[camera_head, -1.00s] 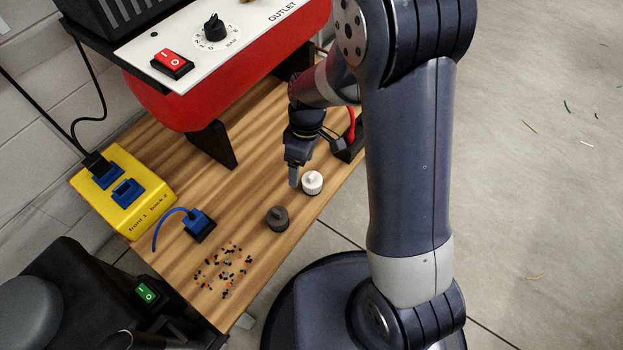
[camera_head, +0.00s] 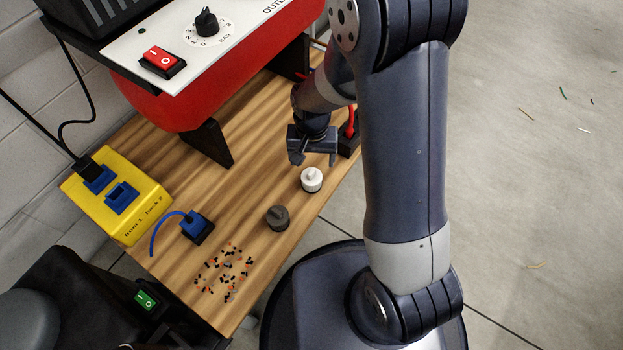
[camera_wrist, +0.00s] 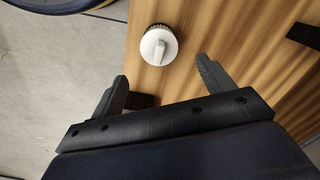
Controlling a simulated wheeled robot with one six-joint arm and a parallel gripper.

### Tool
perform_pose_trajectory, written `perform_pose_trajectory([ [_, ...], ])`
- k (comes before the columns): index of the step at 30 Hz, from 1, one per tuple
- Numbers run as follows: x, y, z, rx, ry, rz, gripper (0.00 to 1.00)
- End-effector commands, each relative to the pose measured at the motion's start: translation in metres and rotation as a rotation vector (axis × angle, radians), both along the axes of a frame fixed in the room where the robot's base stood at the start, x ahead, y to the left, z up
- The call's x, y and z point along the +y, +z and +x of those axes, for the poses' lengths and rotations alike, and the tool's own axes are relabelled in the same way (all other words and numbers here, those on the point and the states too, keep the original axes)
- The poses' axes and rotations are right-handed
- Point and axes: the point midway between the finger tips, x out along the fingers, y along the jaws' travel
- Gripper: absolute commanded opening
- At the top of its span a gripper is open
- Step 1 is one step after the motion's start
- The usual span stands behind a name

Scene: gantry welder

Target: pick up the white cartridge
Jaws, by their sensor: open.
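The white cartridge (camera_head: 312,179) is a short round piece with a raised grip bar on top and a dark base. It stands upright on the wooden bench near its right edge. In the wrist view the cartridge (camera_wrist: 159,45) lies ahead of the fingertips, roughly midway between their lines. My gripper (camera_head: 315,158) is open and empty, just behind the cartridge in the head view and apart from it. Both fingers of my gripper (camera_wrist: 161,72) show in the wrist view with nothing between them.
A dark grey cartridge (camera_head: 277,217) stands nearby on the bench (camera_head: 240,190). A blue plug (camera_head: 196,226), a yellow socket box (camera_head: 117,196) and scattered small bits (camera_head: 224,272) lie leftward. A red tank (camera_head: 190,95) stands behind. A dark holder with a red part (camera_head: 349,138) is close to my gripper.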

Motion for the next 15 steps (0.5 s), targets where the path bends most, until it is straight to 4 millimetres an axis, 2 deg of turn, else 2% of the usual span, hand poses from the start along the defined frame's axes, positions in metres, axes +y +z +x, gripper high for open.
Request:
perform_pose_trajectory([
  [1, 0.0, -0.014, -0.001, 0.004, 0.001, -0.001, 0.76],
  [3, 0.0, -0.024, -0.001, 0.004, 0.001, 0.0, 0.76],
  [11, 0.0, -0.041, -0.002, 0.002, 0.002, 0.0, 0.76],
  [15, 0.001, -0.059, -0.005, 0.004, 0.003, 0.0, 0.76],
])
